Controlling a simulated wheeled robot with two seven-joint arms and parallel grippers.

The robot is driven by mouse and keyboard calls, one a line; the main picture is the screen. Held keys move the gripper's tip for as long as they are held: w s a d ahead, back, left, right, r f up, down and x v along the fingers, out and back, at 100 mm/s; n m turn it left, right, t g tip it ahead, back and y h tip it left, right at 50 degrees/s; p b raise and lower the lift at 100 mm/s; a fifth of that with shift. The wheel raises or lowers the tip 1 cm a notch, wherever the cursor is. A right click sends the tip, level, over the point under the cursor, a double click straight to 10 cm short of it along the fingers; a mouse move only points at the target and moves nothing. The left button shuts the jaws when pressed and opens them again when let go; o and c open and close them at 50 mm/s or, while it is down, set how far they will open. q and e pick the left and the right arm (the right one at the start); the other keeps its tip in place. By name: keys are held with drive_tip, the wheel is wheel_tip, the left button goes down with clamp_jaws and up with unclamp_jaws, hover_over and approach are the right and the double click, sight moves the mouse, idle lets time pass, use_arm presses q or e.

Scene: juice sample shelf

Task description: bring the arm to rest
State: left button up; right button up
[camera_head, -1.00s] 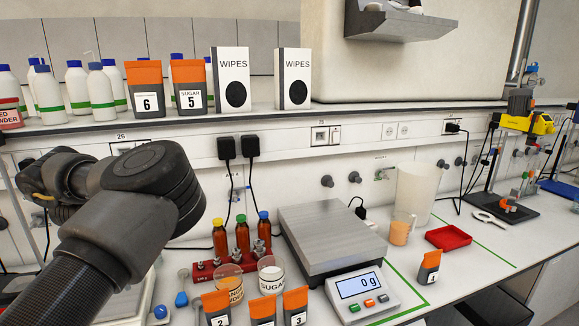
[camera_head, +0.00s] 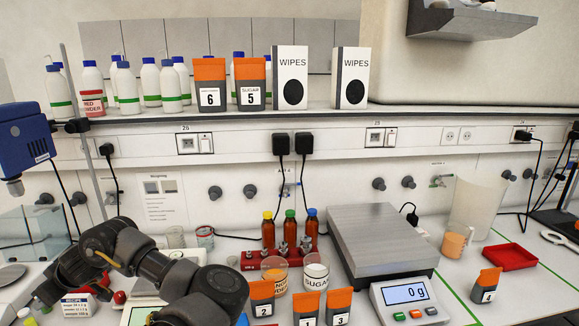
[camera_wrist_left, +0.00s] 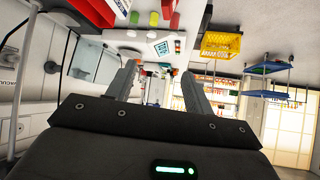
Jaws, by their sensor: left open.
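My left arm comes in low at the left of the head view, bent over the bench. Its gripper lies out of that view or is hidden behind the arm. In the left wrist view my left gripper (camera_wrist_left: 160,88) shows its two grey fingers apart with nothing between them. The room behind appears turned on its side there. My right gripper is not in any view.
A steel scale (camera_head: 382,242) reading 0 g stands right of centre. Orange-topped pouches (camera_head: 262,298) stand at the front, brown bottles (camera_head: 290,232) behind. White bottles (camera_head: 150,82) and wipes boxes (camera_head: 290,77) line the shelf (camera_head: 225,117). A red tray (camera_head: 510,257) lies at right.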

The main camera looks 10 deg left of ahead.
use_arm(q)
drive_tip(key=w+a+r+m+t+y, duration=0.1)
drive_tip(key=a+r+m+t+y, duration=0.2)
drive_tip(key=r+t+y, duration=0.25)
drive_tip(key=w+d+m+t+h, duration=0.2)
drive_tip(key=w+d+m+t, duration=0.3)
drive_tip(key=d+m, duration=0.1)
drive_tip(key=d+f+m+t+h, duration=0.2)
drive_tip(key=d+f+m+h, duration=0.55)
drive_tip(key=d+f, duration=0.65)
drive_tip(key=s+d+f+m+g+h, duration=0.2)
drive_tip(key=s+d+f+g+h, duration=0.15)
drive_tip(key=s+d+f, duration=0.55)
drive_tip(key=s+d+f+m+g+h, duration=0.25)
drive_tip(key=s+d+f+g, duration=0.3)
drive_tip(key=s+d, duration=0.75)
wheel_tip(320, 180, down, 32)
drive_tip(key=s+b, duration=0.2)
drive_tip(key=b, duration=0.4)
drive_tip(key=s+a+f+g+b, duration=0.2)
drive_tip(key=s+f+b, duration=0.2)
drive_tip(key=s+f, duration=1.2)
wheel_tip(320, 180, down, 4)
drive_tip(key=shift+s+a+f, duration=0.1)
drive_tip(key=shift+s+a, duration=0.1)
